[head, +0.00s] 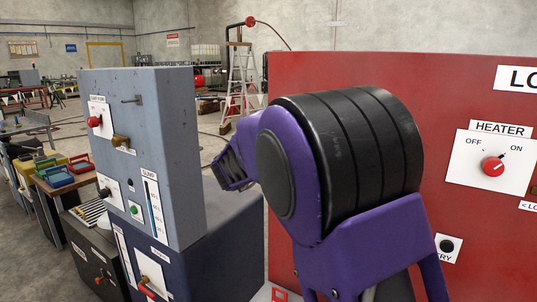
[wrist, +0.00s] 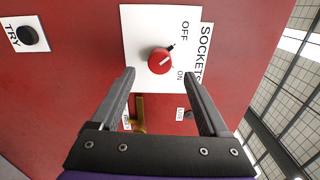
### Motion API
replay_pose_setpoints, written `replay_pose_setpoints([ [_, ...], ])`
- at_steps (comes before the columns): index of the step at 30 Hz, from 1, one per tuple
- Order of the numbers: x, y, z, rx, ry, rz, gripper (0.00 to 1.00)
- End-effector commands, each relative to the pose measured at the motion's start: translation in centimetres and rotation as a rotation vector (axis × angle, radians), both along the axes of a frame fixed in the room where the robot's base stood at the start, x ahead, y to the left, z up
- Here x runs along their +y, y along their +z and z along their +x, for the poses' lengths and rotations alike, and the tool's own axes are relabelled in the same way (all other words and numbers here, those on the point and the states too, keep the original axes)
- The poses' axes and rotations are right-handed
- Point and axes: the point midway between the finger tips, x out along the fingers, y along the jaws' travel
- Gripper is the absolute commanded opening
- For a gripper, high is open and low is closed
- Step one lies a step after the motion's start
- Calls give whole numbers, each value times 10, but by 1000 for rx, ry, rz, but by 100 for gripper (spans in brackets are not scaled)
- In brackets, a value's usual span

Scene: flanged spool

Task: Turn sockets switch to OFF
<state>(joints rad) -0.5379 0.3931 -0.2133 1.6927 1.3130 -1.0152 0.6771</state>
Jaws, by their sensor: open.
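The sockets switch, a round red knob (wrist: 159,62) on a white plate (wrist: 138,32), is on the red panel in the wrist view. The plate appears turned sideways, with OFF at upper right and ON at lower right. The knob's white line and dark pointer tip slant up and right, toward OFF. My gripper (wrist: 159,76) is open, its two dark fingers apart on either side below the knob in the picture. Nothing is between the fingers, and I cannot tell how far the tips are from the panel. In the head view my arm covers this area.
A TRY button (wrist: 31,37) is left of the plate. A brass-coloured part (wrist: 140,108) lies beyond the fingers. In the head view, a HEATER switch (head: 493,166) is on the red panel (head: 300,75) at right, and a grey control box (head: 165,100) stands at left.

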Motion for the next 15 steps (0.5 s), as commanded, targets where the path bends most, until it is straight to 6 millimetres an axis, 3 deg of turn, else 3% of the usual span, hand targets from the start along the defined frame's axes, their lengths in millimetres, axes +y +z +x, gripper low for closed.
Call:
replay_pose_setpoints([
  [9,45,-1,-62,1,2,1,78],
  [15,61,0,-84,0,0,0,78],
])
